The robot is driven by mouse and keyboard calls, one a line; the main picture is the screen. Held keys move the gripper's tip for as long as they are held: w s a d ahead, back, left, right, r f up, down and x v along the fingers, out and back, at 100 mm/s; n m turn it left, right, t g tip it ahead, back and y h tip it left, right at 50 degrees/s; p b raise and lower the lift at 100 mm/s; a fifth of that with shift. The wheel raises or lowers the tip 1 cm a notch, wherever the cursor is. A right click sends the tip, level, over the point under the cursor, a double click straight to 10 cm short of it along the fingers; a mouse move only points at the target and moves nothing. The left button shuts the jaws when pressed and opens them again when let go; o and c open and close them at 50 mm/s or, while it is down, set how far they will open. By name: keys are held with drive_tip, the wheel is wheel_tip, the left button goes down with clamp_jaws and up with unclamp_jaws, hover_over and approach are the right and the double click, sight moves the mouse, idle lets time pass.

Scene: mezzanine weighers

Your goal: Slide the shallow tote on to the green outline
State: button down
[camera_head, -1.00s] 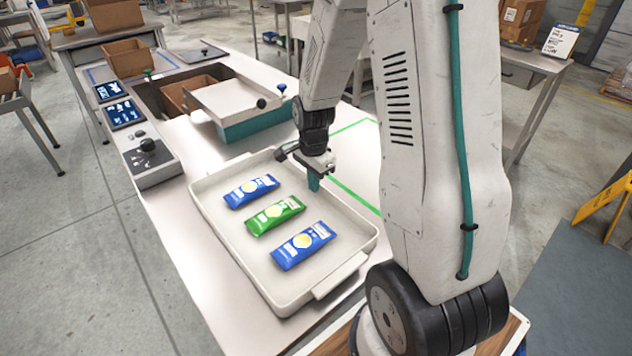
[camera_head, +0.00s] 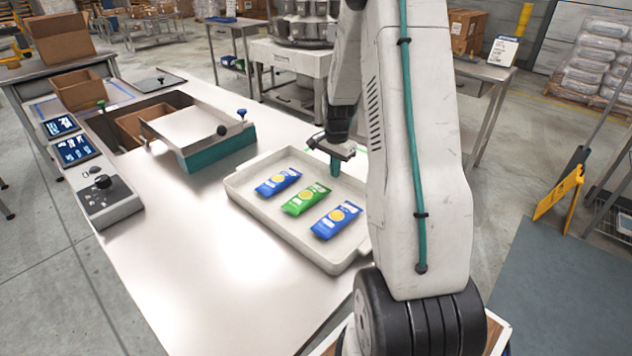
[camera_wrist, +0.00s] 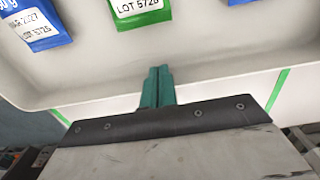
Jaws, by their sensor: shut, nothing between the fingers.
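The shallow tote (camera_head: 281,233) is a cream tray lying flat on the metal tabletop. It holds a blue pouch (camera_head: 278,181), a green pouch (camera_head: 305,198) and another blue pouch (camera_head: 336,219). My gripper (camera_head: 335,170) is shut and empty, pointing down at the tote's far side. In the wrist view my gripper's teal fingers (camera_wrist: 157,86) overlap the tote's wall (camera_wrist: 60,75); I cannot tell if they touch it. A strip of the green outline (camera_wrist: 278,91) shows beyond that wall at right, and a bit shows at left. My arm hides most of the outline in the head view.
A teal-sided unit with a pale top (camera_head: 192,130) stands on the table behind and left of the tote. A control panel (camera_head: 104,196) runs along the left edge. The tabletop left of the tote is clear. A yellow sign (camera_head: 558,194) stands on the floor at right.

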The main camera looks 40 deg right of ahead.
drive_tip(key=d, duration=1)
drive_tip(key=w+d, duration=0.1)
drive_tip(key=d, duration=0.5)
drive_tip(key=shift+w+d, duration=0.1)
drive_tip(key=shift+r, duration=0.15)
wheel_tip(320, 180, up, 10)
